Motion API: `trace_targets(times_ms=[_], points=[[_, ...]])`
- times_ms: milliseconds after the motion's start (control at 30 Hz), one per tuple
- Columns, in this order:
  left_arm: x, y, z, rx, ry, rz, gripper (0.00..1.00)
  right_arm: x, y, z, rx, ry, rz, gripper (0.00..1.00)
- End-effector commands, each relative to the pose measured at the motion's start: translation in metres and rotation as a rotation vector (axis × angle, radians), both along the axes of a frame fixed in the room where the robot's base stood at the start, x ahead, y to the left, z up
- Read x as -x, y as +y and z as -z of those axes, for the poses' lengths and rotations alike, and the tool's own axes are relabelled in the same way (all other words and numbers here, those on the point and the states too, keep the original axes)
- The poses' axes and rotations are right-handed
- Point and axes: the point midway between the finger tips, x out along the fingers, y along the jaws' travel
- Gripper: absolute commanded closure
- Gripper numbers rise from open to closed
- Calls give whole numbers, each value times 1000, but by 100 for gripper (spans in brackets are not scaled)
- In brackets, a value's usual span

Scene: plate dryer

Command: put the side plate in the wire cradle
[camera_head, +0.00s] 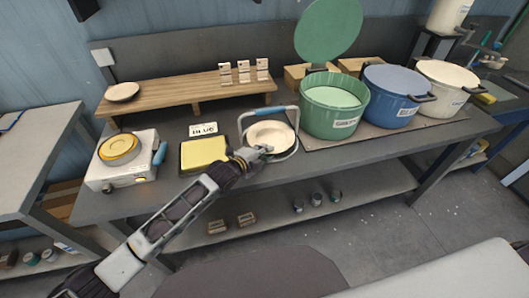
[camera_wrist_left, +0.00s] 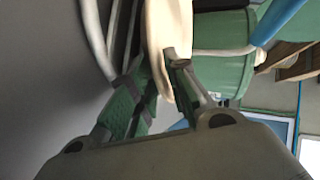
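The cream side plate (camera_head: 270,134) is at the wire cradle (camera_head: 296,120), a wire frame with a blue handle on the bench. The plate appears within the frame's outline; I cannot tell whether it rests on the wires. My left gripper (camera_head: 262,150) is at the plate's near edge. In the left wrist view, its fingers (camera_wrist_left: 162,88) lie on both sides of the plate's rim (camera_wrist_left: 168,40), and the gripper looks shut on it. Grey wires of the cradle (camera_wrist_left: 95,40) run beside the plate there. My right gripper is not in view.
A green pot (camera_head: 333,118) stands close right of the cradle, its lid raised; blue (camera_head: 392,100) and cream (camera_head: 445,90) pots stand beyond. A yellow pad (camera_head: 203,153) lies left. A wooden riser (camera_head: 185,95) behind holds another plate (camera_head: 122,91). A white appliance (camera_head: 118,170) stands far left.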

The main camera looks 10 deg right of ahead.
Motion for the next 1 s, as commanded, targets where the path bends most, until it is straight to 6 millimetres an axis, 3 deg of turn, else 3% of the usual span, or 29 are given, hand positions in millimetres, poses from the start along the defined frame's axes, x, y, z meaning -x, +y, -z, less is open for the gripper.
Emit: trace_targets(times_ms=[467,1000], points=[[5,6,-5,-1,1,0,83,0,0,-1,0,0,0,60],[35,41,-23,-1,0,1,83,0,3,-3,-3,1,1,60]])
